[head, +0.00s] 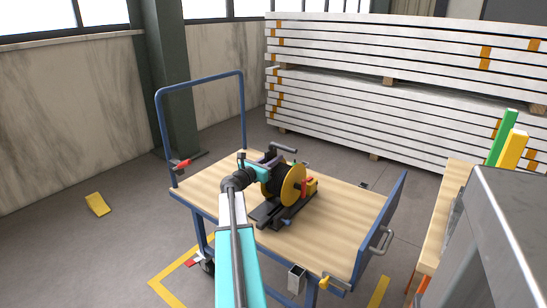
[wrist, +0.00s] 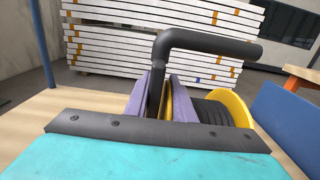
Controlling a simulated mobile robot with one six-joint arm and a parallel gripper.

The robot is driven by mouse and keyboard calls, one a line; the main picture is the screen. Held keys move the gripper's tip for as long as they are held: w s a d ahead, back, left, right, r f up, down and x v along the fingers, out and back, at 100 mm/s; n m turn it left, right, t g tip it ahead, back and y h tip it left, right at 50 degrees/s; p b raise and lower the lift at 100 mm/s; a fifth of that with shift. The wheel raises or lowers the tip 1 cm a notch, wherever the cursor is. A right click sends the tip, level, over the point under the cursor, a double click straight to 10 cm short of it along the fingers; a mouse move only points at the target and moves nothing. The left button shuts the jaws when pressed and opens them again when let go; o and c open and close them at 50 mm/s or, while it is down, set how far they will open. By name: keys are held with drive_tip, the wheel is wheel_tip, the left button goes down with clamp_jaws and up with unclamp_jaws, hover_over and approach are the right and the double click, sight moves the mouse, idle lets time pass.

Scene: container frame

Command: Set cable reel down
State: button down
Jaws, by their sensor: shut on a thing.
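The cable reel (head: 293,186) has yellow flanges, a black drum and a dark stand. It is upright over the wooden deck of the blue-framed cart (head: 335,215). My gripper (head: 264,163) is at the reel's upper left side. In the wrist view my gripper (wrist: 160,95) is shut on the reel's bent black handle (wrist: 205,41), which rises between the fingers. The drum and yellow flange (wrist: 236,108) show just right of the fingers. My arm hides part of the reel's near left side. I cannot tell whether the stand touches the deck.
The cart has a blue rail (head: 200,84) at the left and a blue end panel (head: 380,228) at the right. Bare deck lies on both sides of the reel. White panel stacks (head: 400,60) stand behind. A wooden bench (head: 447,205) is at the right.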

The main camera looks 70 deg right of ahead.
drive_tip(key=shift+r, duration=0.2)
drive_tip(key=c, duration=1.9)
unclamp_jaws()
drive_tip(key=shift+f, duration=0.2)
drive_tip(key=o, duration=0.4)
drive_tip(key=shift+a, duration=0.15)
drive_tip(key=p+v, duration=0.1)
drive_tip(key=v, duration=1)
drive_tip(key=shift+w+a, duration=0.15)
drive_tip(key=shift+a, duration=0.25)
